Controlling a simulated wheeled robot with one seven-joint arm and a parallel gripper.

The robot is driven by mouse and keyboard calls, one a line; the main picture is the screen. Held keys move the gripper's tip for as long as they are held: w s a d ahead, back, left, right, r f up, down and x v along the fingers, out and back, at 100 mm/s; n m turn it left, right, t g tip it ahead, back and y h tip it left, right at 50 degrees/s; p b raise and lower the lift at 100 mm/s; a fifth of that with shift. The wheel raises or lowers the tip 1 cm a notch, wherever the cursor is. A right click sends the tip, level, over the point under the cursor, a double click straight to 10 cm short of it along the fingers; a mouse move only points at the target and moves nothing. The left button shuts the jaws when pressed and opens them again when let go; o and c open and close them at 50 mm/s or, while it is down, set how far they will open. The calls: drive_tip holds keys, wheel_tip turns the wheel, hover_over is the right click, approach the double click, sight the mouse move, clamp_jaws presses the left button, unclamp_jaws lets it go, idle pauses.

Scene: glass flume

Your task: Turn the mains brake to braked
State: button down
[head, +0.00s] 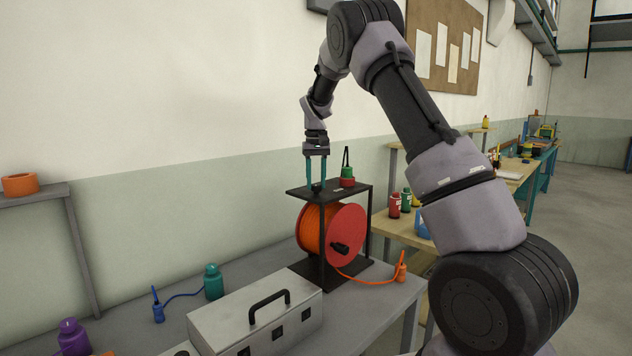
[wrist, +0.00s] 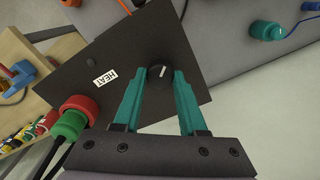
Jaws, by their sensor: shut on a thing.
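A small black round knob (wrist: 152,70) with a white pointer line sits on the dark top plate (wrist: 110,50) of a reel stand. The pointer is near upright in the wrist view, leaning slightly right. My gripper (wrist: 160,76), with teal fingers, is shut on the knob, one finger on each side. In the head view my gripper (head: 316,187) points straight down onto the stand's top plate (head: 335,189).
A red and green plug (head: 347,178) stands on the plate close to my gripper. Below hangs an orange cable reel (head: 345,230). A grey metal case (head: 255,310) is in front, with a teal bottle (head: 213,282) to its left. A wall stands behind.

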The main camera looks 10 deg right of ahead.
sight(316, 184)
drive_tip(key=m, duration=0.4)
drive_tip(key=shift+m, duration=2)
drive_tip(key=shift+c, duration=2.3)
unclamp_jaws()
wheel_tip(316, 184, up, 11)
drive_tip(key=shift+f, duration=0.15)
